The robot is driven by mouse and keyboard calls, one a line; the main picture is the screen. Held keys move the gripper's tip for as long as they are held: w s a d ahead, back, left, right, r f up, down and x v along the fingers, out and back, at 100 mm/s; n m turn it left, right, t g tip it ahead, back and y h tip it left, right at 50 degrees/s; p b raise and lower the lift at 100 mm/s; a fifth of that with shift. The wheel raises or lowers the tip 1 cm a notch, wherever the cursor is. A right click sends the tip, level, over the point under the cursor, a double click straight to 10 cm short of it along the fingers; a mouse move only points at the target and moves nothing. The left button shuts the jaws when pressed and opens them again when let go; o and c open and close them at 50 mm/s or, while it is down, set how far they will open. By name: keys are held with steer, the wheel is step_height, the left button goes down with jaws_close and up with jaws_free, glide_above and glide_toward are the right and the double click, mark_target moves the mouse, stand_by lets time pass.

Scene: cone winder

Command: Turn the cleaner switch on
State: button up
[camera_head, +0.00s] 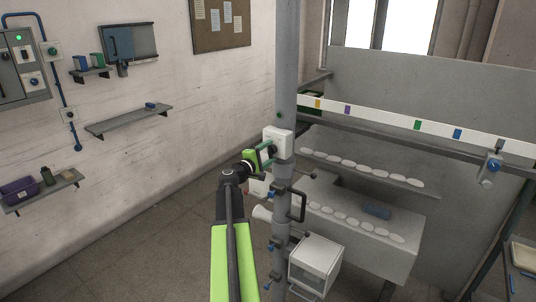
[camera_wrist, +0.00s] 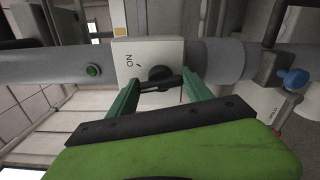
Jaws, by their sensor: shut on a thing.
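The cleaner switch is a white box (camera_head: 278,141) on the grey upright post. In the wrist view the box (camera_wrist: 148,52) shows an ON label with a short mark beside it. Its black rotary knob (camera_wrist: 160,74) sits at the box's lower edge in that view. My gripper (camera_head: 265,154) is at the front of the box. In the wrist view its green fingers (camera_wrist: 159,90) are on either side of the knob's black bar, shut on it. I cannot tell clearly which way the knob points, as the fingers partly cover it.
A green button (camera_wrist: 93,70) is on the post beside the box. A blue knob (camera_wrist: 294,79) on a bracket lies on the other side. Below, a black handle (camera_head: 298,206) and a clear-fronted box (camera_head: 315,264) stick out from the post. Floor at left is open.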

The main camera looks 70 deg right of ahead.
steer(key=m, duration=0.4)
steer(key=shift+m, duration=2.1)
steer(key=o, duration=1.4)
steer(key=shift+d, duration=0.1)
steer(key=shift+c, duration=0.2)
steer(key=v, duration=1.7)
steer(key=shift+a, duration=0.25)
